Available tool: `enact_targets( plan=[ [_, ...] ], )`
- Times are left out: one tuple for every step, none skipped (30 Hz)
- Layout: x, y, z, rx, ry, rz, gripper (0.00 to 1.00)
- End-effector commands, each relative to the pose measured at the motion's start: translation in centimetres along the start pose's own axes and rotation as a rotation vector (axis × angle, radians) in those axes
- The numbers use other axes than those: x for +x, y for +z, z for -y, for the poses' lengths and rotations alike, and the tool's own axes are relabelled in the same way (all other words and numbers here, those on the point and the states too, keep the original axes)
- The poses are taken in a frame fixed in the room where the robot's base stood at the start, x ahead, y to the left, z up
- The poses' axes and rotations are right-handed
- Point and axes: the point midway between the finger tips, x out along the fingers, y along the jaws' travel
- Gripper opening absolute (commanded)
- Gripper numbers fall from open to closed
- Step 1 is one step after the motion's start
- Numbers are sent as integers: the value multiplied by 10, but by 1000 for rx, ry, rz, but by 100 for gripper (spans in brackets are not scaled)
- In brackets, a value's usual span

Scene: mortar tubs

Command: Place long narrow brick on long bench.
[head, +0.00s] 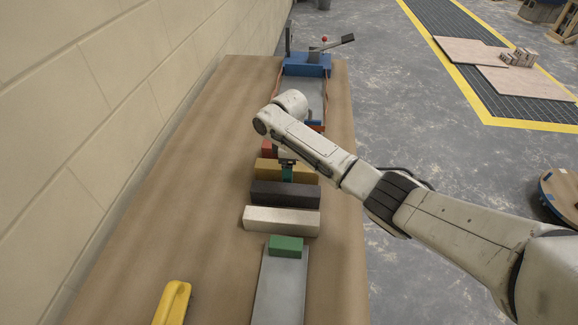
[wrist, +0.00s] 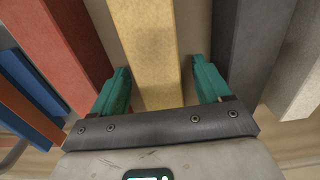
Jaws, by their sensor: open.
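Several long narrow bricks lie crosswise in a row on a long brown-topped bench (head: 180,190). They include a yellow one (head: 266,168), a dark grey one (head: 285,194), a cream one (head: 281,220) and a red one (head: 266,148) partly hidden by my arm. My gripper (head: 287,172) is low over the yellow brick. In the wrist view, its green fingers (wrist: 160,75) are open, one on each side of the yellow brick (wrist: 146,40). Whether they touch it I cannot tell. The red brick (wrist: 70,35) is left, the dark one (wrist: 245,40) right.
A green block (head: 286,245) sits on a grey strip (head: 280,290) nearer the camera. A yellow tool (head: 173,303) lies at the near left, and a blue device (head: 306,66) stands at the far end. A wall (head: 90,90) borders the left side; the bench's left half is mostly clear.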

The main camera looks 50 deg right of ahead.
Motion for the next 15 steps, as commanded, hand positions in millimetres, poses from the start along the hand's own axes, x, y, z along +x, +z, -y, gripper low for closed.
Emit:
enact_targets(
  plan=[
    [-4,0,-1,0,2,-1,77],
    [-7,-1,-1,0,2,-2,77],
    [-12,-1,-1,-1,3,-3,77],
    [-17,-1,-1,-1,3,-3,77],
    [-22,-1,-1,0,4,-4,77],
    [-30,-1,-1,-1,4,-3,77],
    [-36,-1,-1,-1,4,-3,77],
    [-42,-1,-1,-1,4,-4,77],
    [-50,-1,-1,-1,4,-3,77],
    [-57,-1,-1,-1,4,-4,77],
    [-63,-1,-1,-1,4,-4,77],
    [-71,-1,-1,-1,4,-3,77],
    [-78,-1,-1,-1,4,-4,77],
    [-83,-1,-1,-1,4,-3,77],
    [-90,-1,-1,-1,4,-3,77]
  ],
)
